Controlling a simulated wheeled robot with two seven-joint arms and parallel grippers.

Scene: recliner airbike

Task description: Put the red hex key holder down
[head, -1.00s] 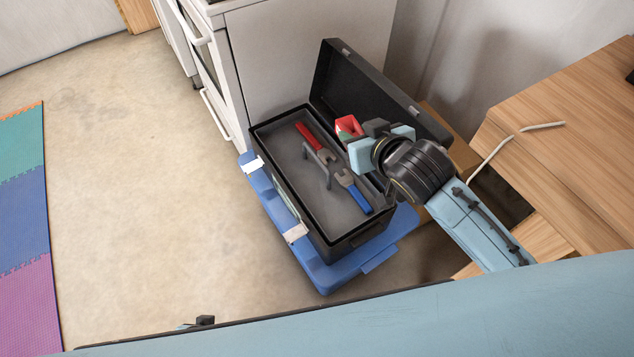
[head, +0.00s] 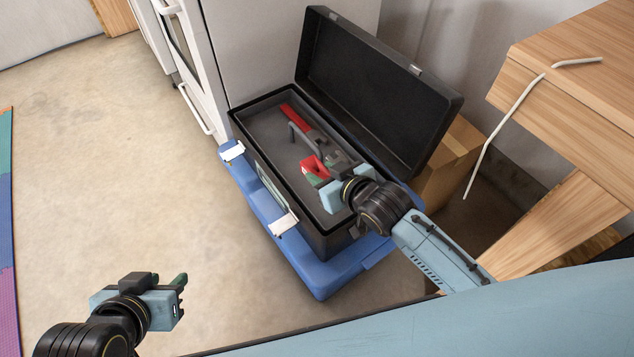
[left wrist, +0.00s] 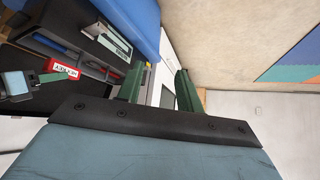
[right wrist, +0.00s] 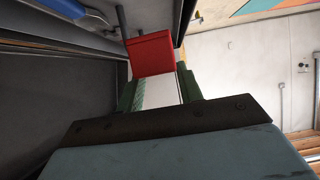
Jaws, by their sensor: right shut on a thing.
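The red hex key holder (head: 313,165) is in my right gripper (head: 319,178), whose fingers are shut on it. In the head view it is over the inside of the open black toolbox (head: 325,240); I cannot tell whether it touches the tray floor. The holder fills the space between the fingers in the right wrist view (right wrist: 150,53). It also shows in the left wrist view (left wrist: 62,70), with white lettering. My left gripper (head: 181,292) is open and empty, out over the floor; its spread fingers show in the left wrist view (left wrist: 158,88).
The raised lid (head: 375,90) stands behind. The toolbox rests on a blue case (head: 325,277). A wooden table (head: 575,90) is at right; floor at left is clear.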

